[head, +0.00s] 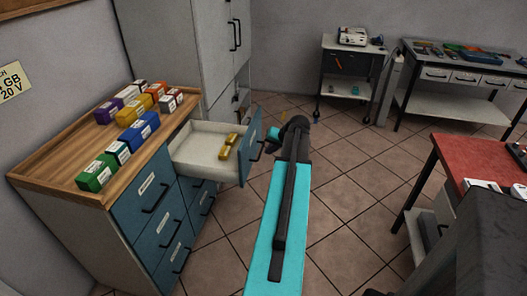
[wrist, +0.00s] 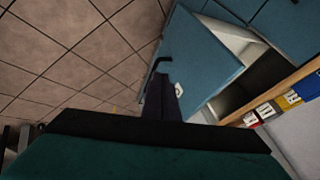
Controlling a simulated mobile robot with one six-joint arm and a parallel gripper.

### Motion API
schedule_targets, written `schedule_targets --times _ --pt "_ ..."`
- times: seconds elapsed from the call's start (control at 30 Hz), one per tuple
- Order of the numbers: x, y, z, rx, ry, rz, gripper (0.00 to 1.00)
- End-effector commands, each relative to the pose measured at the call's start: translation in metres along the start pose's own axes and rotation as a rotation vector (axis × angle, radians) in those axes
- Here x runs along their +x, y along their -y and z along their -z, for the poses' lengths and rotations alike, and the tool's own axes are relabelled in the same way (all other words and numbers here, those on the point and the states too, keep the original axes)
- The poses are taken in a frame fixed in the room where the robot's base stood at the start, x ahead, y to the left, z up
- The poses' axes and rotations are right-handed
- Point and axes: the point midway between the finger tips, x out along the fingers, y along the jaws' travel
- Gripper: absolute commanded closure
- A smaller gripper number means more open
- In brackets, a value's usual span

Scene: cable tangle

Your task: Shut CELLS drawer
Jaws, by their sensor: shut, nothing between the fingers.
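A drawer with a blue front (head: 250,146) stands pulled out from the top right of the wood-topped cabinet (head: 110,165). Its pale tray (head: 196,146) holds small yellow-gold items (head: 225,151). Its label cannot be read. My gripper (head: 273,143) is outside the drawer front, close to its dark handle, partly hidden by my arm in the head view. In the wrist view my shut, empty fingers (wrist: 161,90) point at the blue drawer front (wrist: 205,60), just below the handle (wrist: 160,62). Whether they touch it cannot be told.
Several coloured boxes (head: 137,131) stand on the cabinet top. The other drawers (head: 160,215) below look closed. A grey locker (head: 185,45) stands behind. A red-topped bench (head: 470,160) is at the right. Tiled floor (head: 345,175) is open between.

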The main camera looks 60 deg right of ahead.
Motion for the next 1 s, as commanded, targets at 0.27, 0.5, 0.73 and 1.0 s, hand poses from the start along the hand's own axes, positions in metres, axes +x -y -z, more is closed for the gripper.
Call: schedule_targets --times 0.27,0.5,0.73,1.0 --pt "0.029 0.002 0.0 -0.002 0.004 0.001 1.0" --pt "0.062 0.002 0.001 -0.001 0.003 0.001 1.0" --pt "0.094 0.003 0.001 -0.002 0.004 0.002 1.0" --pt "0.109 0.03 -0.001 -0.003 0.002 0.002 1.0"
